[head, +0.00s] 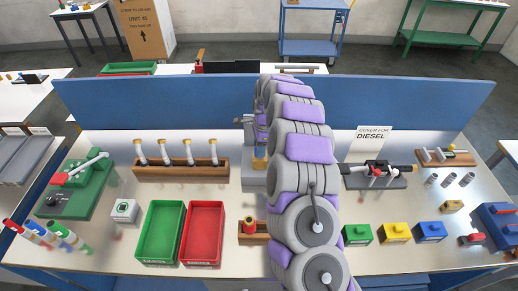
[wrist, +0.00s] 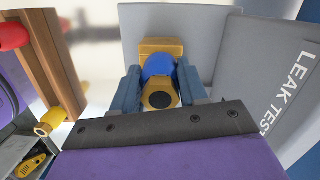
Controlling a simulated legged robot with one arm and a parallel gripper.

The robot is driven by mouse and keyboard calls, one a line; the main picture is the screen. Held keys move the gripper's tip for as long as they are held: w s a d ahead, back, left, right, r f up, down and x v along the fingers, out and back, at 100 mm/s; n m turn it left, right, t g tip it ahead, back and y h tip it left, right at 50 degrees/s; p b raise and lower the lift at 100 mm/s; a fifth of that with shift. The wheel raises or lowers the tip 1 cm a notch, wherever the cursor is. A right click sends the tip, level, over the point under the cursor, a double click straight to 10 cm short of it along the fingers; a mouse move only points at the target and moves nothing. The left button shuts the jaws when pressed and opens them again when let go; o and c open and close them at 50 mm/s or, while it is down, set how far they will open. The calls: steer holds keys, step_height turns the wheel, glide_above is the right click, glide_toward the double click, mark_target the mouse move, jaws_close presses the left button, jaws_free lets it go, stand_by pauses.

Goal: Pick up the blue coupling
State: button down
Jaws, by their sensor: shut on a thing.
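The blue coupling (wrist: 158,66) shows in the wrist view, a blue band with a brass hex end that has a dark round bore facing me. My gripper (wrist: 161,88) is shut on it, one blue-grey finger on each side. A brass block shows right behind the coupling, against the grey LEAK TEST fixture (wrist: 265,85); I cannot tell whether the coupling touches it. In the head view my arm hides most of the gripper and coupling; part of the grey fixture (head: 253,181) shows left of the arm.
A wooden rack (head: 249,240) with a red-banded piece (head: 249,225) stands near the bench front. Left are a red tray (head: 203,206), a green tray (head: 160,206) and a wooden rack of several upright pieces (head: 180,170). Green, yellow and blue boxes (head: 430,231) stand right.

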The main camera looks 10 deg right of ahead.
step_height(320, 180, up, 3)
steer(key=shift+r, duration=0.1)
steer(key=shift+s, duration=0.25)
steer(key=s+d+r+p, duration=0.1)
steer(key=s+d+r, duration=0.1)
steer(key=s, duration=1.3)
steer(key=shift+s+a+r+p, duration=0.15)
steer(key=shift+r+p, duration=0.85)
steer(key=shift+r, duration=1.5)
stand_by(0.5)
